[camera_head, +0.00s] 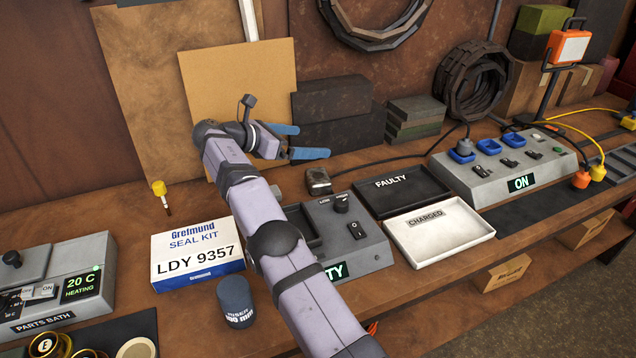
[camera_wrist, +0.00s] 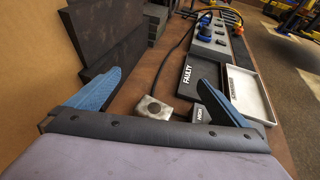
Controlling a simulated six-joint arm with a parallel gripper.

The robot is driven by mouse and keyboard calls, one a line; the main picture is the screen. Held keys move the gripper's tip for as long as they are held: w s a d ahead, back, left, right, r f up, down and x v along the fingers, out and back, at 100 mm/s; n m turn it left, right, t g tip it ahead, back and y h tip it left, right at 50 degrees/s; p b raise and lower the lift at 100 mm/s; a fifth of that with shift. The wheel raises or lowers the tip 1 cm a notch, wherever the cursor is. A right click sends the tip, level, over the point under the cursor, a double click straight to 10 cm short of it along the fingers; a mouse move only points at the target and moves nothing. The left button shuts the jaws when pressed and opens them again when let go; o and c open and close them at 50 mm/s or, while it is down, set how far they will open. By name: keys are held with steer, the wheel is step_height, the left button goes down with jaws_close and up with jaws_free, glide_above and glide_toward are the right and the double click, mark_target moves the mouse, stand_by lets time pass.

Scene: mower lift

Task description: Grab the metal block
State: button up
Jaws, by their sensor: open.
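The metal block (camera_head: 318,180) is a small grey cube with a dark round spot on top. It sits on the wooden bench behind the grey tester box, left of the black FAULTY tray. A dark cable runs close to it. My gripper (camera_head: 309,142) has blue fingers and is open and empty, above and behind the block in the head view. In the wrist view the block (camera_wrist: 153,104) shows beyond and between the spread fingers of my gripper (camera_wrist: 165,98). No finger touches it that I can see.
The grey tester (camera_head: 345,232) stands just in front of the block, partly hidden by my arm. The FAULTY tray (camera_head: 427,196) and white CHARGED tray (camera_head: 408,254) lie to the right. Dark slabs (camera_head: 340,132) lean behind. A seal kit box (camera_head: 197,284) is at left.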

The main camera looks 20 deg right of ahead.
glide_toward(319, 174)
steer(key=shift+s+x, duration=0.2)
steer(key=shift+x, duration=1.95)
steer(key=shift+p+x, duration=0.75)
steer(key=shift+x, duration=1.95)
steer(key=shift+a+f, duration=0.1)
steer(key=c, duration=1.3)
step_height(319, 174, up, 10)
steer(key=shift+r, duration=0.1)
